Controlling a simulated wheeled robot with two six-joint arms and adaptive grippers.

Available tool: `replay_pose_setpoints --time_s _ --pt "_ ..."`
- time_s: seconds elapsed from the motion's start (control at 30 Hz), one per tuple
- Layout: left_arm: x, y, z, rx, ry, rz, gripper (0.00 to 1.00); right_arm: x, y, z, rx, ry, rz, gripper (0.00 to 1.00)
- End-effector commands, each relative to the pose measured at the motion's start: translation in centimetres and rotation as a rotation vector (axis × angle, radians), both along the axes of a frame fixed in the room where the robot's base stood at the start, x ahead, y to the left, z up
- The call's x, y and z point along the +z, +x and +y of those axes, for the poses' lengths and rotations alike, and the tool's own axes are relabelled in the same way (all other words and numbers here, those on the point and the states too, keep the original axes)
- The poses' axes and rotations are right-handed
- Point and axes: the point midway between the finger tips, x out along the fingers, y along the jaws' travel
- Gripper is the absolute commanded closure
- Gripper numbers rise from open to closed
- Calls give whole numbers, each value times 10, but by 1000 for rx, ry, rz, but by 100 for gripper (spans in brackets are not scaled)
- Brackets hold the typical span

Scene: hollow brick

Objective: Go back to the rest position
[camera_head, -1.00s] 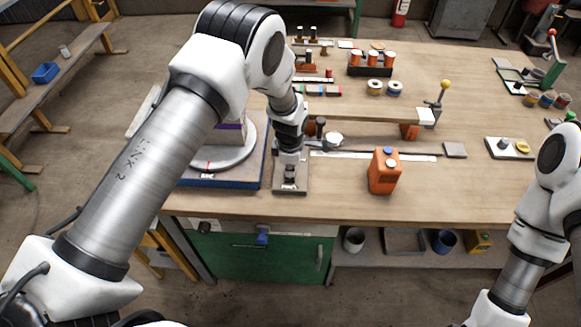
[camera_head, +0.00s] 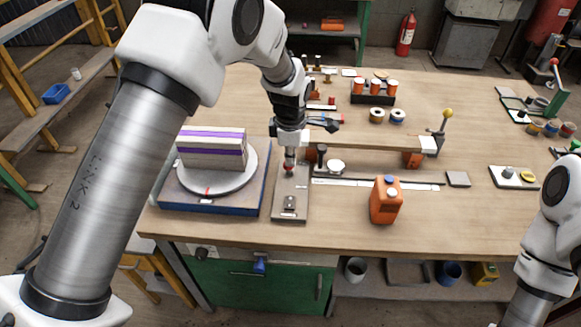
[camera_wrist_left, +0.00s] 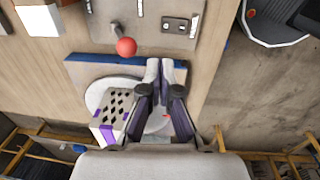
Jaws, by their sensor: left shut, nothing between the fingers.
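My left gripper (camera_head: 330,123) is shut and empty, held above the workbench to the right of the turntable; its joined fingertips also show in the left wrist view (camera_wrist_left: 165,66). The pale hollow brick with purple bands (camera_head: 212,151) sits on the round grey turntable (camera_head: 236,183) on a blue base. In the left wrist view the brick (camera_wrist_left: 116,108) shows dark diamond-shaped holes and the fingers are apart from it. A red-knobbed lever (camera_head: 288,168) stands on a metal plate (camera_head: 290,203) below my left wrist. My right arm shows at the right edge; its gripper is out of view.
An orange container (camera_head: 385,201) stands near the bench's front edge. A raised wooden bar (camera_head: 370,142) and a yellow-knobbed lever (camera_head: 440,126) stand behind it. Spools and a rack of orange-topped pots (camera_head: 374,92) are farther back.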

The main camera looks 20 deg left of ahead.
Motion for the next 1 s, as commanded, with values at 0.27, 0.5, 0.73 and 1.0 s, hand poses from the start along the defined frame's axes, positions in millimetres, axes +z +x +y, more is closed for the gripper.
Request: replay_pose_setpoints --time_s 0.27,0.5,0.73,1.0 --pt "0 0 0 0 0 0 100 0 0 0 0 0 0 60" --pt "-28 -11 2 5 -4 47 100 -2 0 0 0 0 0 60" --pt "-149 -129 22 33 -18 336 100 -9 0 0 0 0 0 60" --pt "-243 -334 43 -568 -121 455 100 -16 0 0 0 0 0 60"
